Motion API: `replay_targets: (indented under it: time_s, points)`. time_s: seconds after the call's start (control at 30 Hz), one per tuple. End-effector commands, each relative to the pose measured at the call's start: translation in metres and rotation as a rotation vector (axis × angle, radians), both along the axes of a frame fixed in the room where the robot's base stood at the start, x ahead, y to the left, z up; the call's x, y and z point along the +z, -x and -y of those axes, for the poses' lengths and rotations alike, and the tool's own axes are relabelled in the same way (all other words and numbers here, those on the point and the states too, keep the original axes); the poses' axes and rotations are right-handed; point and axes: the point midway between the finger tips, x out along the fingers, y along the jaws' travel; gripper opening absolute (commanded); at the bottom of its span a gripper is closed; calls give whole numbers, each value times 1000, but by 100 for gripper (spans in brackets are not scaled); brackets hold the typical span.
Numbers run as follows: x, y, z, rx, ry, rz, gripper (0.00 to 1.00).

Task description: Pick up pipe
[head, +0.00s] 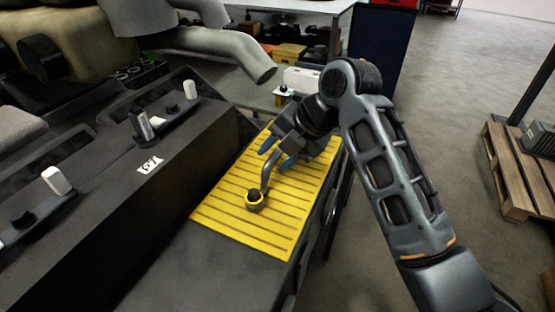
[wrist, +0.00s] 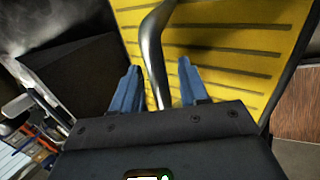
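The pipe (head: 265,179) is a thin, curved grey metal tube over the yellow slatted mat (head: 226,215). Its lower end has a round black-and-yellow fitting (head: 254,201). My gripper (head: 278,153) is at the pipe's upper part, with its blue fingers apart. In the wrist view the pipe (wrist: 152,45) runs down between the two fingers of my gripper (wrist: 159,72), with a small gap on each side. The pipe's upper end is hidden behind the gripper body.
A dark engine block (head: 130,190) with white-capped parts stands left of the mat. A large grey duct (head: 225,50) overhangs at the top. A white box (head: 302,80) is behind my gripper. A wooden pallet (head: 510,170) is at the right, with open floor before it.

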Motion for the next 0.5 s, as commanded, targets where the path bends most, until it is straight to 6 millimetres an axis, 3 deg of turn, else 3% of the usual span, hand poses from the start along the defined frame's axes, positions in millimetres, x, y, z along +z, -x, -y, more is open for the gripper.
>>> replay_targets:
  time_s: [0.07, 0.43, 0.5]
  points:
    - [0, 0, 0, 0, 0, 0, 36]
    - [0, 0, 0, 0, 0, 0, 0]
    - [0, 0, 0, 0, 0, 0, 0]
